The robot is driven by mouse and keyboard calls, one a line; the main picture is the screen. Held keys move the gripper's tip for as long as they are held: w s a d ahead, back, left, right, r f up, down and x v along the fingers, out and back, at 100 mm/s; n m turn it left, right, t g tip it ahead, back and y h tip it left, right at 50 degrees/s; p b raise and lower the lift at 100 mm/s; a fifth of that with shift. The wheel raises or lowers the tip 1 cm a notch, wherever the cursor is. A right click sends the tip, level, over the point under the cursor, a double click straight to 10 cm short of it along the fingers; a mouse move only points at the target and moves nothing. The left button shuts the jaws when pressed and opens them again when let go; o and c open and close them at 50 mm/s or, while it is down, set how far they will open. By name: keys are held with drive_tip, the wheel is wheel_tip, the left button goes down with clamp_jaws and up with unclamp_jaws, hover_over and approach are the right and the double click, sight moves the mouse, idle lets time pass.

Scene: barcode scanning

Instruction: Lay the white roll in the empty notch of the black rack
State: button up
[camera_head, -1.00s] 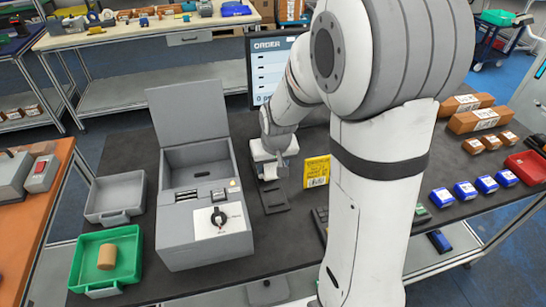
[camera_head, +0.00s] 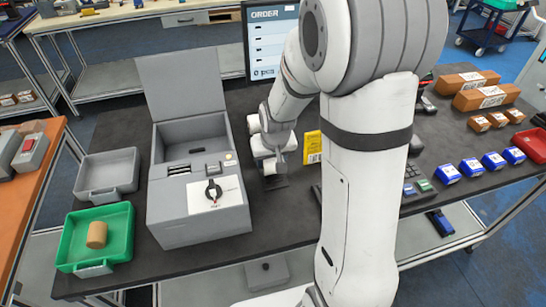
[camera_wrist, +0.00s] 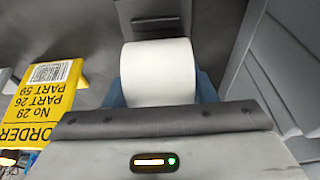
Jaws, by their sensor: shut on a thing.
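The white roll (camera_wrist: 160,72) is between the blue fingers of my gripper (camera_wrist: 162,88) in the wrist view, one finger at each end. My gripper is shut on it. The black rack (camera_head: 277,183) lies on the dark table below my wrist in the head view, partly covered by my arm. In the wrist view a dark slotted part, seemingly the rack (camera_wrist: 150,12), is just beyond the roll. I cannot tell whether the roll touches it. The empty notch is not clearly visible.
A yellow order box (camera_head: 312,147) stands right of my gripper. A grey machine with a raised lid (camera_head: 185,90) stands to the left. A green tray (camera_head: 122,235) holds a brown cylinder (camera_head: 97,235). Blue boxes (camera_head: 470,167) lie to the right.

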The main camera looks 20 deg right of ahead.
sight(273, 160)
drive_tip(key=shift+f, duration=0.5)
drive_tip(key=o, duration=1.1)
drive_tip(key=shift+r, duration=0.1)
drive_tip(key=shift+b+v, duration=0.35)
drive_tip(key=shift+v, duration=3.5)
